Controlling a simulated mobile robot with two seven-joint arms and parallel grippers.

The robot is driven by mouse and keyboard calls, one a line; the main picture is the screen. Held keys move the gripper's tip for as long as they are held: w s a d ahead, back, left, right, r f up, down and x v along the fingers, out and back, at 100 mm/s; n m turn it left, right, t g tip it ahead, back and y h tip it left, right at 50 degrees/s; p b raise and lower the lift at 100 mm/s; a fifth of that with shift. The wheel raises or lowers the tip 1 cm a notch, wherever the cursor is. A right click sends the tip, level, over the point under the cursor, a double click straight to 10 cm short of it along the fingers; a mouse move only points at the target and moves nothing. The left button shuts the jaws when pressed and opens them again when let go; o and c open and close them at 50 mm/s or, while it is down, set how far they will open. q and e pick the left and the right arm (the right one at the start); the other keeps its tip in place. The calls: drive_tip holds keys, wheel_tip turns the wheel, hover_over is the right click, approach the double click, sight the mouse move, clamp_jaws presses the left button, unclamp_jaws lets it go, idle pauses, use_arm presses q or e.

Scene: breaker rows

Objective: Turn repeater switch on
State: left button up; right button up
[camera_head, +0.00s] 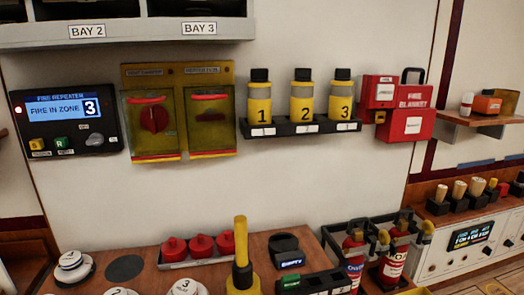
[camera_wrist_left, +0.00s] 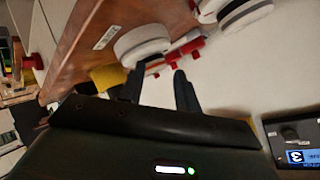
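The fire repeater panel (camera_head: 68,124) is a black box on the wall at the left of the head view. Its blue screen (camera_head: 62,109) reads "FIRE IN ZONE 3". Below the screen are a yellow button (camera_head: 39,145), a green button (camera_head: 62,142) and a grey rotary switch (camera_head: 95,140). My right gripper is in neither view.
Two yellow-framed covers (camera_head: 180,110) hang just right of the panel, one over a red knob. Three numbered yellow bottles (camera_head: 300,102) stand on a rack beyond. A wooden counter below carries white round detectors (camera_head: 73,265), red pieces (camera_head: 200,244) and an upright yellow-handled tool (camera_head: 241,255).

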use_arm(q)
drive_tip(key=s+f+n+g, duration=0.4)
drive_tip(key=s+f, duration=0.1)
drive_tip(key=s, duration=0.5)
drive_tip(key=s+f+n+g, duration=0.4)
drive_tip(key=s+f, duration=0.2)
drive_tip(key=s, duration=0.5)
drive_tip(key=w+d+f+m+t+h+p, duration=0.1)
drive_tip(key=w+d+f+t+h, duration=0.1)
drive_tip(key=w+d+f+t, duration=0.2)
drive_tip(key=w+d+t, duration=0.3)
drive_tip(key=shift+d+f+m, duration=0.2)
drive_tip(key=shift+f+m, duration=0.1)
drive_tip(key=shift+f, duration=0.1)
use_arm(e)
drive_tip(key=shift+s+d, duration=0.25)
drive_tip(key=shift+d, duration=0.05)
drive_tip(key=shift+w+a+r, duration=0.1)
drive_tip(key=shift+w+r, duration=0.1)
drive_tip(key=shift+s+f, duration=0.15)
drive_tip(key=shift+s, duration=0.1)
